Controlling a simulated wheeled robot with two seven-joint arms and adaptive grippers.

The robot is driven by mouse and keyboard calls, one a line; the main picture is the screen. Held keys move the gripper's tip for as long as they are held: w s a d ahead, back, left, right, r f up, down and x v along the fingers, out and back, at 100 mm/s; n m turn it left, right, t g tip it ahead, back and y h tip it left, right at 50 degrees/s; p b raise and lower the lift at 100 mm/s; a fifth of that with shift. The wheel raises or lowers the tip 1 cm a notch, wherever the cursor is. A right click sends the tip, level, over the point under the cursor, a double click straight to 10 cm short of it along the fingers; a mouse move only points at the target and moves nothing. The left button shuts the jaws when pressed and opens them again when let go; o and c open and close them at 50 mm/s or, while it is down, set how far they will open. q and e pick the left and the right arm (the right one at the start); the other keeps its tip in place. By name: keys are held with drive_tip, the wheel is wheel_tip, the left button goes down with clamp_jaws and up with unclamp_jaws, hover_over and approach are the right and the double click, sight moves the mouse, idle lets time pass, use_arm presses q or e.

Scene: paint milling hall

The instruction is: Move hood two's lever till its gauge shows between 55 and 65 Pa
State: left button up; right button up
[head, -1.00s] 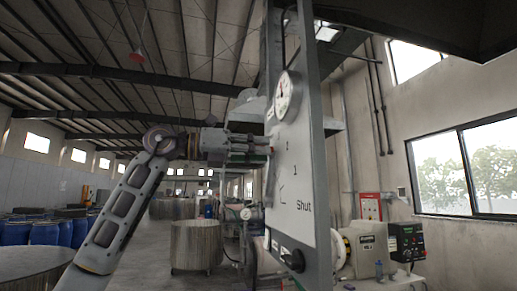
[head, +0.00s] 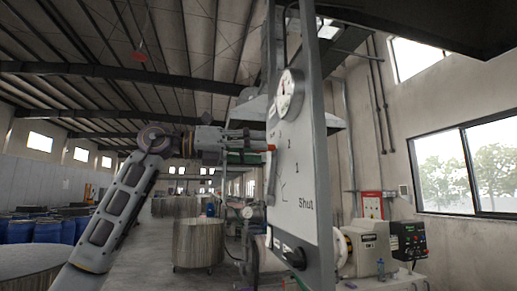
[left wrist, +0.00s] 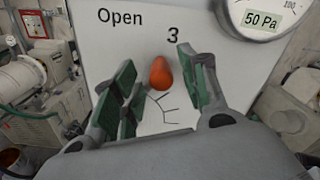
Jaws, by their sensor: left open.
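The right gripper is out of view.
A black-handled part (head: 292,258) sticks out at the panel's lower end. A metal vat (head: 198,245) stands on the floor behind. Blue drums (head: 35,230) are at the far left. Machines (head: 368,250) sit on a bench at right. Open floor lies left of the panel.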

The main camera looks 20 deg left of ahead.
use_arm(q)
drive_tip(key=v, duration=1)
drive_tip(key=shift+a, duration=0.25)
drive_tip(key=shift+s, duration=0.15)
